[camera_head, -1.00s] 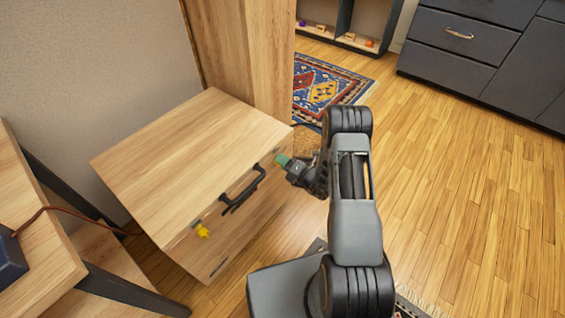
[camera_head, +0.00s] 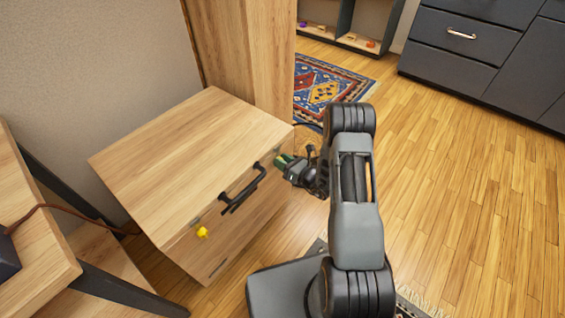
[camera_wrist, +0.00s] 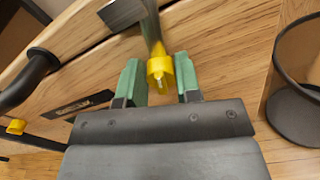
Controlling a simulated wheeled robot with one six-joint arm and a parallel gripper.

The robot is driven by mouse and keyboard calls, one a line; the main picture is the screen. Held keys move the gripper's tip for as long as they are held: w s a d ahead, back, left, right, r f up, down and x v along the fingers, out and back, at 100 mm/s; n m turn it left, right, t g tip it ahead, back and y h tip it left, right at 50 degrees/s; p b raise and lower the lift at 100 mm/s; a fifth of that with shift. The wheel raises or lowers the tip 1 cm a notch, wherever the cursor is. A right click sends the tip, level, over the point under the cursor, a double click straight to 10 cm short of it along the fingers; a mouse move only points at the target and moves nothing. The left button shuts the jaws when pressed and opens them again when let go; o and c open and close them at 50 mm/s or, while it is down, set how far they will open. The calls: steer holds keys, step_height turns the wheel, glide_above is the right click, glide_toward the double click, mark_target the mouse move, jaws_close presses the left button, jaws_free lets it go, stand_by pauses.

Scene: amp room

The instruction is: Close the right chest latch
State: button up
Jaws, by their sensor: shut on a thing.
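The wooden chest (camera_head: 190,140) stands against the wall with its lid down. A black handle (camera_head: 245,188) is on its front, also in the wrist view (camera_wrist: 28,78). The right latch (camera_wrist: 160,68) is a grey metal strap with a yellow end, hanging over the front. My gripper (camera_wrist: 159,78) has its green fingertips on either side of the yellow end, shut on it. In the head view my gripper (camera_head: 283,162) is at the chest's right front corner, and its fingers hide the latch there. The left latch's yellow end (camera_head: 202,233) shows left of the handle.
A dark mesh bin (camera_wrist: 297,95) stands close to the right of my gripper in the wrist view. A wooden table (camera_head: 35,240) is at the left. A tall wooden cabinet (camera_head: 245,60) stands behind the chest. Open floor (camera_head: 480,220) lies at the right.

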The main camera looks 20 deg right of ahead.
steer(key=shift+s+n+b, duration=0.1)
steer(key=shift+n+b, duration=0.3)
steer(key=shift+n, duration=1.1)
steer(key=o, duration=0.8)
steer(key=shift+o, duration=0.2)
steer(key=p+v, duration=0.3)
steer(key=v, duration=1)
steer(key=shift+s+d, duration=0.2)
steer(key=shift+s, duration=0.2)
